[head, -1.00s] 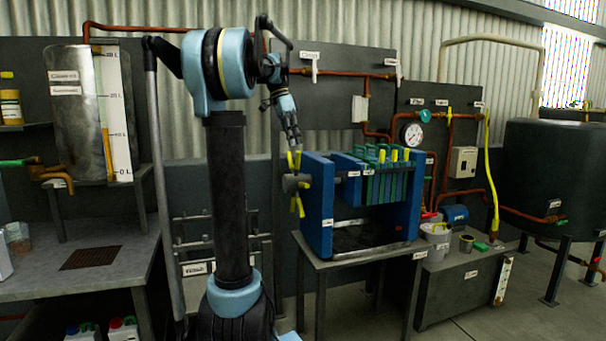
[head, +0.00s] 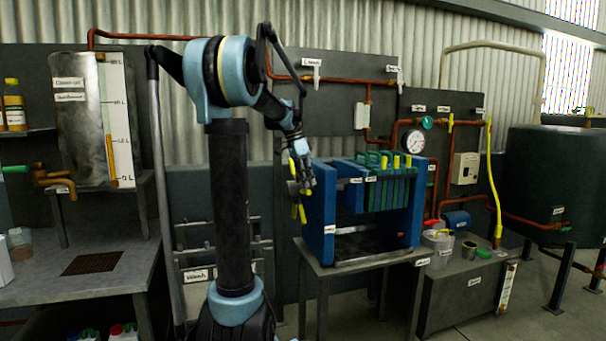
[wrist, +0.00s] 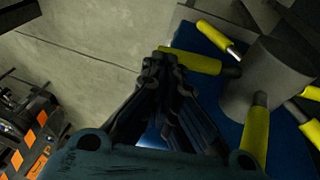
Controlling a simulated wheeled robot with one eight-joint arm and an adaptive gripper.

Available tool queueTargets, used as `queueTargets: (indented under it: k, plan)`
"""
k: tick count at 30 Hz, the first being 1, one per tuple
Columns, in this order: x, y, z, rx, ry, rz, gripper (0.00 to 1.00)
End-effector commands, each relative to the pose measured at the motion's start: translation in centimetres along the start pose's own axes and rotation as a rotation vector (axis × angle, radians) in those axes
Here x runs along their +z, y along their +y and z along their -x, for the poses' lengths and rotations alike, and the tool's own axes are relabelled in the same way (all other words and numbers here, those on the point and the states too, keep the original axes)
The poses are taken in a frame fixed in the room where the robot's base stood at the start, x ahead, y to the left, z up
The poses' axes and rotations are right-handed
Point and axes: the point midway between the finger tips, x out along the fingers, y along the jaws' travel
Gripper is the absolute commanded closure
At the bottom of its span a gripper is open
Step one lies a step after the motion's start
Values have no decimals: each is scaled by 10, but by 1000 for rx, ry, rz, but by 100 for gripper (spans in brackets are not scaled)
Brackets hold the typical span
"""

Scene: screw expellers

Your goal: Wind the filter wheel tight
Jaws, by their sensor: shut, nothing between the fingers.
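The filter wheel (head: 293,187) is a grey hub with several yellow-gripped spokes on the left end of the blue filter press (head: 320,210). In the wrist view its grey hub (wrist: 265,85) is at the right, with yellow handles (wrist: 190,62) around it. My gripper (head: 309,184) is at the wheel, in front of its right side in the head view, hiding part of it. In the wrist view my gripper (wrist: 163,62) is shut, its fingertips against or just beside one yellow handle. I cannot tell whether they touch. Nothing is between the fingers.
The press stands on a grey table (head: 345,265) with green plates (head: 385,185) at its right. A pressure gauge (head: 412,142) and copper pipes are behind. A left bench (head: 120,255) and a dark tank (head: 545,180) flank the area.

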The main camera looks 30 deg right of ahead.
Motion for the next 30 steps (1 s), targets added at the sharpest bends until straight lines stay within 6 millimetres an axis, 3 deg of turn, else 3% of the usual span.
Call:
queueTargets:
  k: [30]
  plan:
    - [11,0,-14,-80,2,-8,100]
